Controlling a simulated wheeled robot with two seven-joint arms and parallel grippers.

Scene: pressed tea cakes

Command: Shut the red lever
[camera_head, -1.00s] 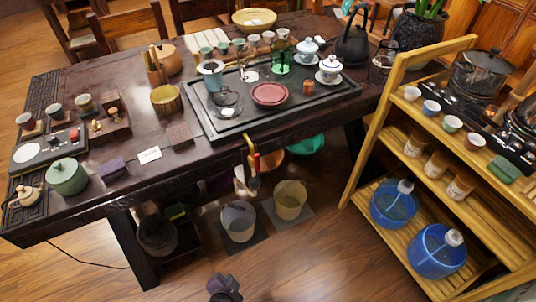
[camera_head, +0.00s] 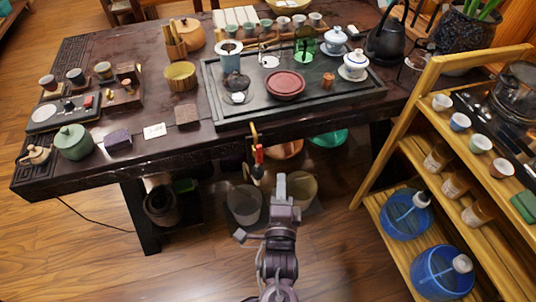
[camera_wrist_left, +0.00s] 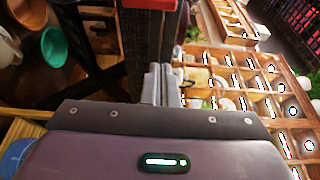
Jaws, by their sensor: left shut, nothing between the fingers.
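The red lever (camera_head: 259,154) is a small red piece on a hanging brass-and-dark fitting (camera_head: 254,136) at the table's front edge, below the black tea tray (camera_head: 225,122). My left gripper (camera_head: 280,183) is in front of the table, below and slightly right of the lever, apart from it in the head view. Its grey fingers (camera_wrist_left: 160,84) are together and hold nothing. In the left wrist view a red strip shows at the top edge beyond the fingers; I cannot tell whether it is the lever. My right gripper is not in view.
Clear buckets (camera_head: 243,204) stand on the floor below the lever, one partly behind my left arm. The dark table (camera_head: 100,165) has its front edge above the gripper. A yellow wooden shelf (camera_head: 378,158) with blue jugs stands at right. Open floor lies at lower left.

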